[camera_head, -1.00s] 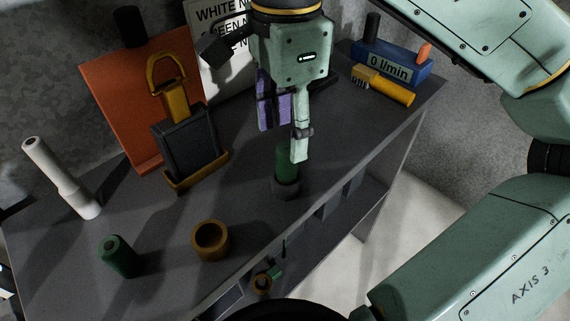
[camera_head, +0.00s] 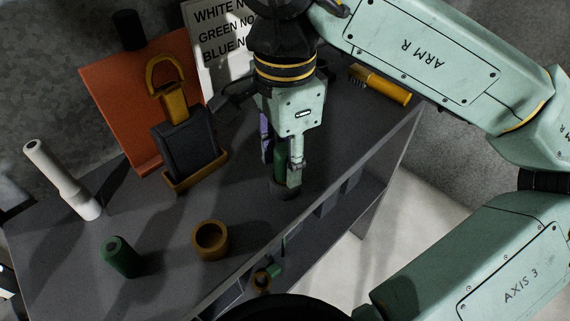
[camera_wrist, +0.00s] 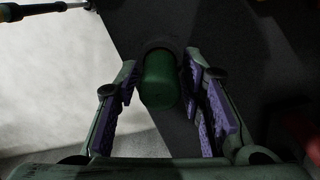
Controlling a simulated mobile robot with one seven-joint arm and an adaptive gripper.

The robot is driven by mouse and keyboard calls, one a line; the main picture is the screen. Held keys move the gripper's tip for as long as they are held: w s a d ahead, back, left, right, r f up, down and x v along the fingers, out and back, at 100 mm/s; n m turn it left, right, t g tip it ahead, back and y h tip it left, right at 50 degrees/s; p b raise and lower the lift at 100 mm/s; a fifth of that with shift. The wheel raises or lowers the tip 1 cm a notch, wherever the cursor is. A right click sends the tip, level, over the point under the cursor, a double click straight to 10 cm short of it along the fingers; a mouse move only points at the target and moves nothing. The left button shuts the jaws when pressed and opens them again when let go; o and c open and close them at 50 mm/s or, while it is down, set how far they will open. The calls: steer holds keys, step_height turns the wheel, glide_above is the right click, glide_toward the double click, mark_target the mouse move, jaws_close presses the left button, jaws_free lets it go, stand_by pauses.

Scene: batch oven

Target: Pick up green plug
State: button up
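A green plug (camera_head: 281,163) stands upright in a dark round base (camera_head: 283,188) on the dark bench. In the wrist view the green plug (camera_wrist: 159,80) sits between the purple-padded fingers of my gripper (camera_wrist: 166,100), with a gap on the left and little or no gap on the right. My gripper (camera_head: 281,160) points down around the plug in the head view and is open. A second green piece (camera_head: 119,256), short with a hole in its top, stands at the front left of the bench.
An ochre ring (camera_head: 210,240) stands near the front edge. A white cylinder (camera_head: 62,180) stands at left. A dark block with an ochre handle (camera_head: 188,145) and an orange panel (camera_head: 122,100) stand behind. An ochre-handled brush (camera_head: 380,85) lies at back right.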

jaws_close()
stand_by(0.4)
